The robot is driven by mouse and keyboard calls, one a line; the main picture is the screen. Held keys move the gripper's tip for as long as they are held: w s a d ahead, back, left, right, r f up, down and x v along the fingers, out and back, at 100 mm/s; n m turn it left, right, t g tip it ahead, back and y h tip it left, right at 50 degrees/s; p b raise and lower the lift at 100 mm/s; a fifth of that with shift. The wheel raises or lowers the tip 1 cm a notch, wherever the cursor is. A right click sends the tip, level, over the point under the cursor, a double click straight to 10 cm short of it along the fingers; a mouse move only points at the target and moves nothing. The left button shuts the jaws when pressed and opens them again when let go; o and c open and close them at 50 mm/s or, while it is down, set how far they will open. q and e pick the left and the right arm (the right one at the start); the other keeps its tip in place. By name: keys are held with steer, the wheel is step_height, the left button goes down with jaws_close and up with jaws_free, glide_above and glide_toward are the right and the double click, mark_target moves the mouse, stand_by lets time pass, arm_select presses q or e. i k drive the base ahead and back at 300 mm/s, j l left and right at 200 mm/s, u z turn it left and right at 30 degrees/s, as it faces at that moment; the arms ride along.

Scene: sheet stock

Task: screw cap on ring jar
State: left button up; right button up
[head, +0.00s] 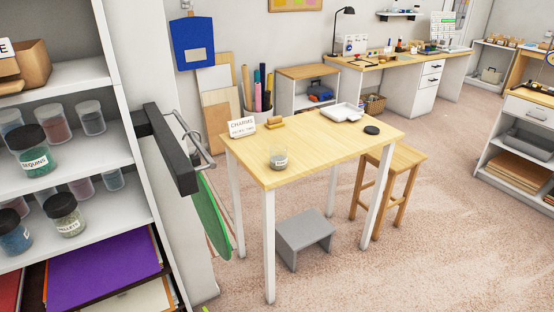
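A small clear jar (279,158) with grey contents and a pale label stands upright near the front of the wooden table. No lid shows on it, and its label is too small to read. A round black cap (371,130) lies flat near the table's right end, apart from the jar. Neither of my grippers is in view.
The light wooden table (320,152) also holds a white sign (242,127), small wooden blocks (275,121) and a white tray (342,112). A stool (400,160) and grey step (304,235) stand by it. Shelves with several jars (35,150) are left. Carpet is clear in front.

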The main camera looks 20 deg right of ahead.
mark_target(278, 151)
steer(key=i+l, duration=0.25)
steer(key=i+l+u, duration=0.15)
steer(key=l, duration=0.25)
steer(key=i+l, duration=0.3)
steer(key=i+l+u, duration=0.1)
steer(key=l, duration=0.3)
steer(key=i+l, duration=0.35)
steer(key=i+l+u, duration=0.15)
steer(key=l, duration=0.2)
steer(key=i+l, duration=0.25)
steer(key=l, duration=0.15)
